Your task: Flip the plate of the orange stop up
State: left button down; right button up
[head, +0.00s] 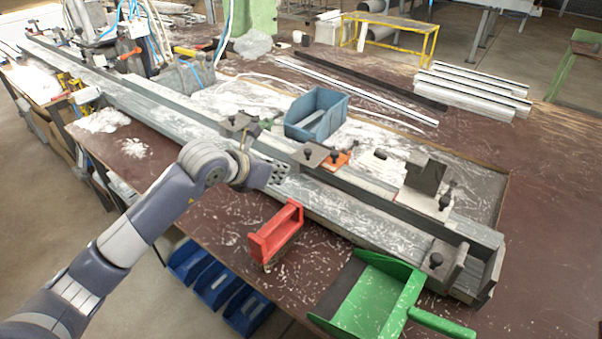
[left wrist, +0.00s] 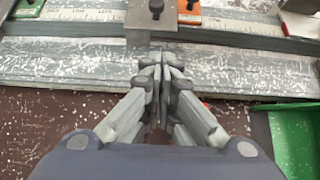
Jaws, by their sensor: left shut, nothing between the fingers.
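In the left wrist view the plate (left wrist: 139,38) reaches from beside the orange base (left wrist: 190,17) toward my fingers. My left gripper (left wrist: 164,72) is shut and empty, its fingertips just in front of the plate's near edge. I cannot tell whether they touch it. In the head view my left gripper (head: 277,173) is partly hidden by its wrist. My right gripper is not in view.
A white stop (head: 430,203) to the right has its dark plate (head: 425,176) standing up. A grey stop (head: 237,123) lies to the left. A blue bin (head: 316,114) stands behind.

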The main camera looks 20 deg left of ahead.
pick_arm(q)
jog(key=p+x, duration=0.1)
jog(key=x, duration=0.4)
jog(key=shift+w+d+f+p, duration=0.1)
jog(key=shift+w+d+p, duration=0.1)
jog(key=shift+w+p, duration=0.1)
jog(key=x, duration=0.3)
jog(key=shift+w+f+p, duration=0.1)
jog(key=shift+f+p, duration=0.05)
jog(key=shift+p, duration=0.15)
jog(key=shift+w+d+f, duration=0.15)
jog(key=shift+w+f, duration=0.25)
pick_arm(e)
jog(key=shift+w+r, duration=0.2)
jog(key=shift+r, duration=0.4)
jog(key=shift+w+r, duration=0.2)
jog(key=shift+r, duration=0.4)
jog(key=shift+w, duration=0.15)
